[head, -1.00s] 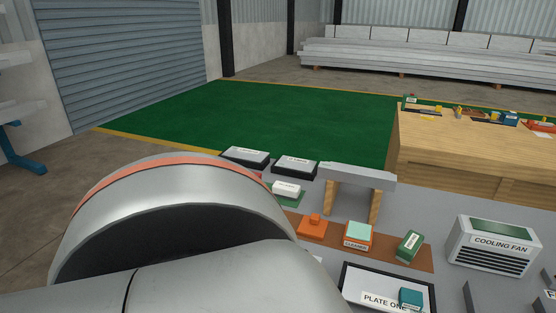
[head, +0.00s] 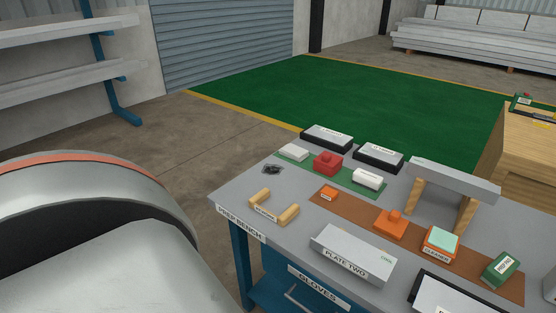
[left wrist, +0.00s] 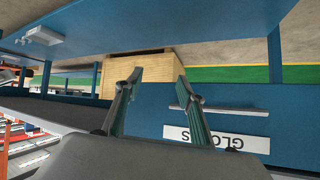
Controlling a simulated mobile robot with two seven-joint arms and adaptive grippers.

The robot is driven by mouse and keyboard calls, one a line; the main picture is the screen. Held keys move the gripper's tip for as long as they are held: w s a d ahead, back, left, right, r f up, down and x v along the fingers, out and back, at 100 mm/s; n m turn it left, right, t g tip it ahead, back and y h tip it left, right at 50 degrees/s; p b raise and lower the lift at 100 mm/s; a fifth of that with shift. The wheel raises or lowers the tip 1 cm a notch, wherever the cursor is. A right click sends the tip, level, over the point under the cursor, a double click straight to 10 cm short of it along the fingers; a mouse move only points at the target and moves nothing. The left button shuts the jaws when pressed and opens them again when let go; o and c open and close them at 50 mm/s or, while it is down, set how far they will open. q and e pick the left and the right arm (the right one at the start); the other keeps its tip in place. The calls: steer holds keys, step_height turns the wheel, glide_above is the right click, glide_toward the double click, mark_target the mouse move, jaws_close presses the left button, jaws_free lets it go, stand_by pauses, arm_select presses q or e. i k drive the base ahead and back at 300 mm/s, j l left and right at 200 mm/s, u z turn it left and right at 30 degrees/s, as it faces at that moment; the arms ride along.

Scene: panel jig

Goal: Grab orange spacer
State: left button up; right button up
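Further right, an orange block with a raised knob (head: 390,224) stands on the same strip. I cannot tell from labels which is the spacer. My left gripper (left wrist: 158,76) is open and empty in the left wrist view, facing the blue bench front with the upside-down GLOVES label (left wrist: 216,138). Its fingers are not visible in the head view, where only my left arm shows. My right gripper is not in view.
The grey bench (head: 232,195) also holds a red knobbed block (head: 327,163), a wooden-ended handle (head: 273,207), PLATE TWO (head: 350,258), a CLEANER box (head: 440,243), a green box (head: 500,270) and a raised grey bridge (head: 453,182). Open floor lies left of the bench.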

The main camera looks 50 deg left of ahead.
mark_target(328, 193)
steer(key=u, duration=1.15)
steer(key=k+j+z, duration=0.1)
steer(key=k+z, duration=0.25)
